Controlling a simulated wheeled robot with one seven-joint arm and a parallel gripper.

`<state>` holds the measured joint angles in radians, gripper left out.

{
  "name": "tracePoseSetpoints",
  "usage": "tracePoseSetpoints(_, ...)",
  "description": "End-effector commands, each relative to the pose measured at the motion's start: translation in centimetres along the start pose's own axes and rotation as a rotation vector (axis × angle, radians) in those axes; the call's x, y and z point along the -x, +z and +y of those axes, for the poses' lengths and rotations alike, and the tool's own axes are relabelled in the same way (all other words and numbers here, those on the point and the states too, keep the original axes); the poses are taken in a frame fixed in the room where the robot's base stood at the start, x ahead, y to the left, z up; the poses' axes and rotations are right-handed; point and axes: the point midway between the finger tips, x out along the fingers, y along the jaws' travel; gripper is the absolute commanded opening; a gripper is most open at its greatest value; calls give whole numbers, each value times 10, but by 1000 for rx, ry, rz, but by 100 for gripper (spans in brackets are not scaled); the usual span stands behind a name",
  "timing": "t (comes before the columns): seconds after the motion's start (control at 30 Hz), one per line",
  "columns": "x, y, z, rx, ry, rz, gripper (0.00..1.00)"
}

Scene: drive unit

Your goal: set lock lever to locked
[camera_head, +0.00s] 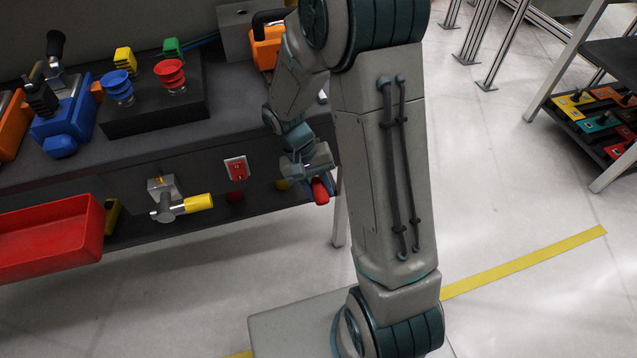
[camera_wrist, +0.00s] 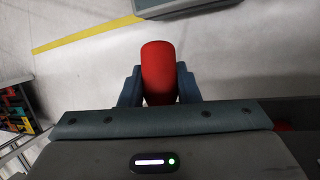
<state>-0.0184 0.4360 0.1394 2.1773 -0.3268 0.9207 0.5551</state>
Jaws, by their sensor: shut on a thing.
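A red lever handle (camera_head: 320,191), rounded at its end, sticks out at the right end of the bench's front panel. It fits the lock lever, though its mount is hidden behind my gripper and arm. My gripper (camera_head: 311,183) is closed around this handle. In the wrist view the red handle (camera_wrist: 158,65) stands between the two dark fingers of my gripper (camera_wrist: 158,88), which touch it on both sides. Its rounded end reaches past the fingertips. I cannot read any lock marking.
A yellow-handled valve lever (camera_head: 190,205) and a red switch plate (camera_head: 236,168) are on the front panel to the left. A red bin (camera_head: 50,240) hangs further left. Red and blue push buttons sit on a black box (camera_head: 155,118) on the bench. Open floor lies right.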

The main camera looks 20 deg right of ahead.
Motion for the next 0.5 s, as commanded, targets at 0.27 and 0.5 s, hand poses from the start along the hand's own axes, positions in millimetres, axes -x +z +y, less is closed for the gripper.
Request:
tracePoseSetpoints(0.27, 1, -1, 0, 0, -2, 5, 32)
tracePoseSetpoints(0.5, 0, -1, 0, 0, -1, 4, 51)
